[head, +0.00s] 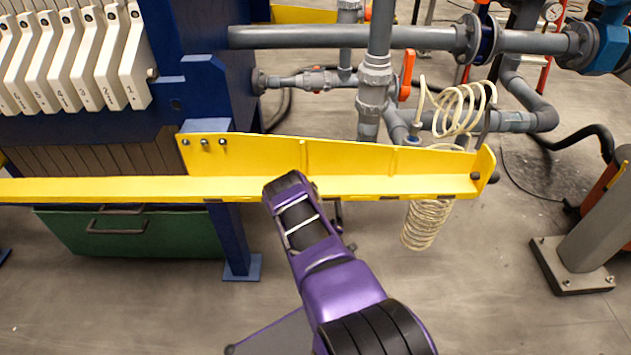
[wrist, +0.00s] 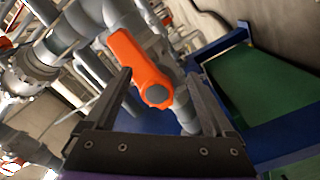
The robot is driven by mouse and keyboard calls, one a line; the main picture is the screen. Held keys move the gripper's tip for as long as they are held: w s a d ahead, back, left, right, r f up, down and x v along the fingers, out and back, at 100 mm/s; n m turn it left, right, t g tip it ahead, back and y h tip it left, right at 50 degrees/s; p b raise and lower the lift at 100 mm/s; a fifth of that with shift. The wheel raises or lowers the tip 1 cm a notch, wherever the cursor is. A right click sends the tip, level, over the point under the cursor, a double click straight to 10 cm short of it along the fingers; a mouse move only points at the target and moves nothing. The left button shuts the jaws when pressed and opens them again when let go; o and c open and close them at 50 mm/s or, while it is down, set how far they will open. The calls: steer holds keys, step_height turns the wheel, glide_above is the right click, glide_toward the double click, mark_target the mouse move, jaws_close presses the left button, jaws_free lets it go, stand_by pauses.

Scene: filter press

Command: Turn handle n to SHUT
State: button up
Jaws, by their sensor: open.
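An orange valve handle (head: 407,74) stands upright on the grey pipework in the head view, behind the yellow beam. In the wrist view an orange handle (wrist: 137,66) lies between the fingers, its round hub with a grey cap towards me. My gripper (wrist: 158,88) is open, with one dark finger on each side of the handle. I cannot tell whether the fingers touch it. In the head view my purple arm reaches to the yellow beam, and the gripper's fingers are hidden there. No letter or SHUT mark is readable on the handle.
The yellow beam (head: 390,184) crosses in front of the pipes. A coiled cream hose (head: 428,222) hangs at its right. Numbered white filter plates (head: 88,58) and a green drawer (head: 125,235) are at left. A grey post (head: 597,225) stands at right.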

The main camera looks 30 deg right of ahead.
steer(key=w+d+r+n, duration=0.1)
steer(key=w+n, duration=0.1)
steer(key=w+d+r+n, duration=0.1)
steer(key=d+n, duration=0.1)
steer(key=n, duration=0.1)
steer(key=w+d+r+n, duration=0.1)
steer(key=w+d+n, duration=0.1)
steer(key=shift+w+d+r, duration=0.1)
steer(key=shift+w+r, duration=0.1)
steer(key=shift+w, duration=0.15)
